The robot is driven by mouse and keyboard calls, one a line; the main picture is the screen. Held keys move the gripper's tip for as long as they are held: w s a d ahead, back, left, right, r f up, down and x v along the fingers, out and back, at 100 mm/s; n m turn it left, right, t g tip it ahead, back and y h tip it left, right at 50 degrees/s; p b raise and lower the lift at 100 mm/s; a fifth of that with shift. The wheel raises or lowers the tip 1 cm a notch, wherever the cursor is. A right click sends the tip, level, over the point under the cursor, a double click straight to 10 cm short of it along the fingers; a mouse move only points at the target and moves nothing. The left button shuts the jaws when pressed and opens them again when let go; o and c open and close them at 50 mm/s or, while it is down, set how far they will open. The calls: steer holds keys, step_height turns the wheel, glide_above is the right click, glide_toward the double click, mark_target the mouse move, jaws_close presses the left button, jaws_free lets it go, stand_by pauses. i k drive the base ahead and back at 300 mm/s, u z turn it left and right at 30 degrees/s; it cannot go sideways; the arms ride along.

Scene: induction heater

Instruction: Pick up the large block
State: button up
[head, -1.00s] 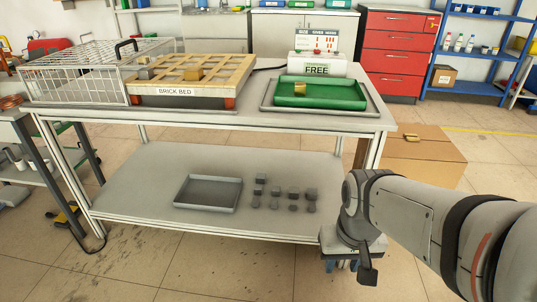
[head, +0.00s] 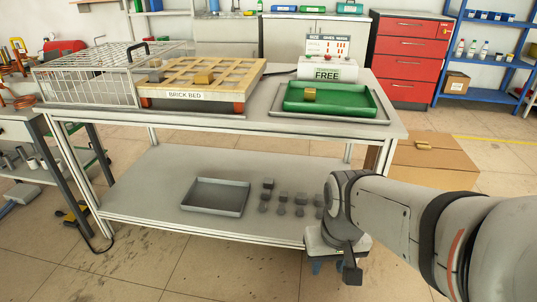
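A brass-coloured block (head: 204,77) sits on the wooden grid of the brick bed (head: 186,96). A second brass-coloured block (head: 309,95) sits in the left part of the green tray (head: 345,106). Several small grey blocks (head: 284,196) stand on the lower shelf, partly hidden by my arm at the right. I cannot tell which block the task calls large. My gripper (head: 328,266) hangs in front of the table's lower right side, apart from all the blocks. Its blue fingertips show only partly under the wrist, so its opening is unclear.
A wire cage (head: 88,86) stands open-sided at the table's left. A FREE sign box (head: 327,70) stands behind the green tray. An empty grey tray (head: 216,198) lies on the lower shelf (head: 150,205). A cardboard box (head: 440,160) stands right of the table.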

mark_target(204, 78)
steer(key=i, duration=0.9)
